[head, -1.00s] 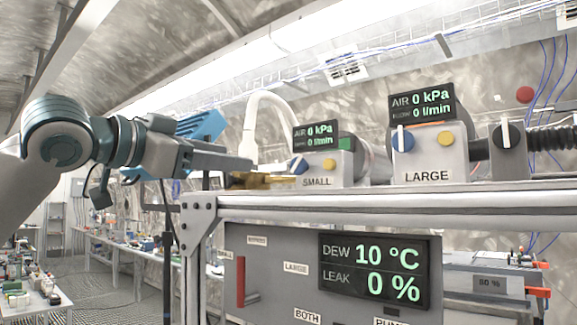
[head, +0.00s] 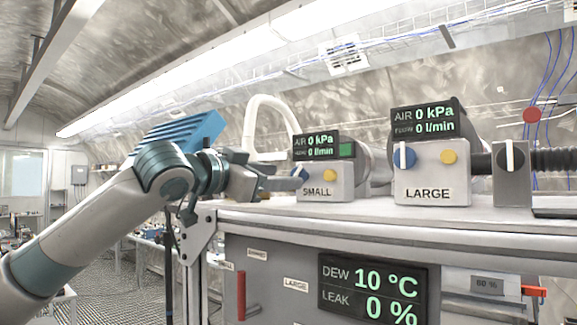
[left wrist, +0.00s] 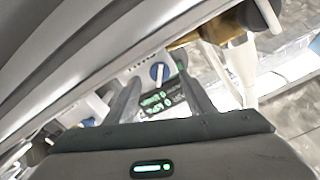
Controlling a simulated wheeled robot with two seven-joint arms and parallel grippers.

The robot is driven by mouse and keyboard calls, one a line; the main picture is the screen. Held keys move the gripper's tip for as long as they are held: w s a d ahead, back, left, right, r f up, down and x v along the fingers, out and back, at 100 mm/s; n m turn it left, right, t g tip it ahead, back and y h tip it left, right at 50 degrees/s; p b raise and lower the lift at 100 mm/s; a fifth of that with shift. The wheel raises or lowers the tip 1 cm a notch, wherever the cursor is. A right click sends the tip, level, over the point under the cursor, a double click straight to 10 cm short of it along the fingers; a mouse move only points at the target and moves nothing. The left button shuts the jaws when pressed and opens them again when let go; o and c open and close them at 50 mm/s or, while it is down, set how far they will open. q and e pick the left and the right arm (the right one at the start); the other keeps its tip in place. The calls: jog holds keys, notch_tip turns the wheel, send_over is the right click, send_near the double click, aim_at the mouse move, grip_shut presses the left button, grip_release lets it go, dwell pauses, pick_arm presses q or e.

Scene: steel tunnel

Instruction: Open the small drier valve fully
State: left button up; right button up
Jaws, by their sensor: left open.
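The small drier (head: 330,190) is a grey box marked SMALL on the bench top. Its blue valve knob (head: 301,173) is on the left of its front, partly covered by my fingers in the head view. My left gripper (head: 285,183) is close in front of it, pointing right. In the left wrist view my left gripper (left wrist: 155,95) is open and its fingers stand apart. The blue knob (left wrist: 158,73), with a pale pointer stripe, shows beyond and between them, not gripped. The small drier's display (head: 318,146) reads 0 kPa and 0 l/min.
The large drier (head: 428,182), with its own blue knob (head: 404,157), stands to the right. A black-and-white rotary switch (head: 510,157) is farther right. A brass fitting (left wrist: 210,28) lies beside the small drier. A red handle (head: 241,295) stands out from the panel below.

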pick_arm(q)
jog(key=shift+p+x, duration=0.65)
jog(key=shift+x, duration=1.2)
jog(key=c, duration=1.1)
